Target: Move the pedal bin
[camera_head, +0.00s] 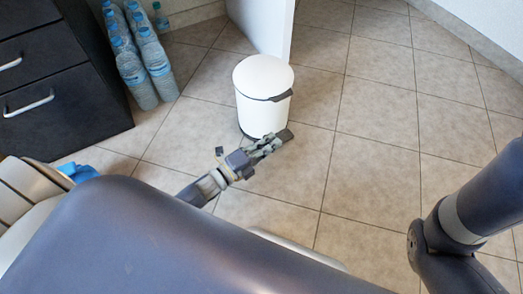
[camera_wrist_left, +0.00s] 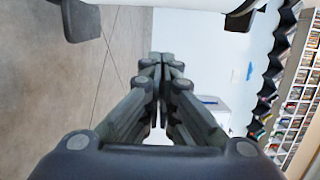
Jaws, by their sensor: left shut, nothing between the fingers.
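The pedal bin (camera_head: 258,112) stands upright on the tiled floor in the head view, white with a dark base ring. A dark tab (camera_head: 283,96) sits at its lid edge, and a dark flat piece, probably its pedal (camera_head: 286,134), shows low at its front. My left gripper (camera_head: 276,140) is shut and empty, low in front of the bin, overlapping its base; contact cannot be told. In the left wrist view, the shut fingers (camera_wrist_left: 161,58) point toward the bin's white side (camera_wrist_left: 165,3) at the top edge. My right gripper is out of view.
Packs of water bottles (camera_head: 140,62) stand left of the bin beside a dark drawer cabinet (camera_head: 62,75). A white panel (camera_head: 266,25) rises behind the bin. The floor (camera_head: 375,110) to the right is clear. Filled shelves (camera_wrist_left: 300,85) show in the left wrist view.

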